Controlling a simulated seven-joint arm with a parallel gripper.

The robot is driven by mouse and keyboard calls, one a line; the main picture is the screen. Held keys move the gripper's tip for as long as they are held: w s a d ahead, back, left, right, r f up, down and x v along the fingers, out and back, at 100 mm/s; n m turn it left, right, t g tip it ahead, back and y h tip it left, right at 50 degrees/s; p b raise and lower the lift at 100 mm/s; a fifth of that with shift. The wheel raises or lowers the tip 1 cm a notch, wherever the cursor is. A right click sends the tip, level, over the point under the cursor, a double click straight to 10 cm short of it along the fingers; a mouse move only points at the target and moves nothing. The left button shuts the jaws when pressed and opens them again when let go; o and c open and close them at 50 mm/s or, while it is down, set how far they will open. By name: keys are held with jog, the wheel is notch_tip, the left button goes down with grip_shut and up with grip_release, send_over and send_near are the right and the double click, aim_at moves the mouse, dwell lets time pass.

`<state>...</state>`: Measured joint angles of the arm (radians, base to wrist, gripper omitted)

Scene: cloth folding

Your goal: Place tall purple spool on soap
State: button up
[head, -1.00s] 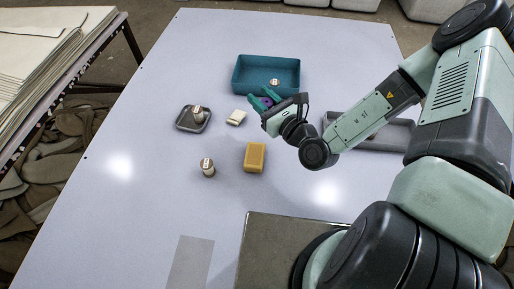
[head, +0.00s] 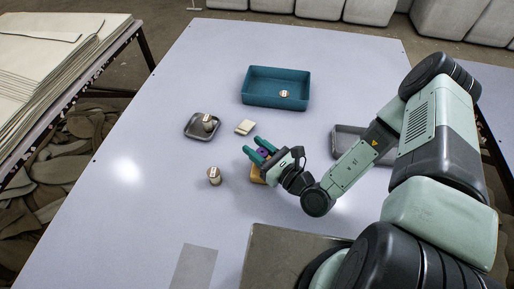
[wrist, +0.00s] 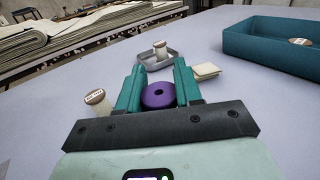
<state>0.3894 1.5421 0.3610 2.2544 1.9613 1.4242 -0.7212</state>
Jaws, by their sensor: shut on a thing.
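My gripper (head: 252,146) is shut on the purple spool (head: 263,153). In the wrist view the purple spool (wrist: 158,95) sits between the green fingers (wrist: 160,72), its round end with a hole facing the camera. A tan-yellow block (head: 256,175) lies on the table, partly hidden by my gripper in the head view; it does not show in the wrist view. A small cream block (head: 245,127) lies beyond the fingertips and also shows in the wrist view (wrist: 206,71). I cannot tell for certain which block is the soap.
A pale spool (head: 214,176) stands left of the tan block. A grey dish (head: 190,131) with another spool (head: 208,122) is at the left. A teal bin (head: 250,98) with a spool (head: 284,94) stands at the back. A grey tray (head: 346,133) is partly behind my arm.

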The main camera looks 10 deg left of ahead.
jog(key=shift+f, duration=0.2)
jog(key=o, duration=1)
jog(key=shift+r, duration=0.1)
jog(key=v, duration=1.2)
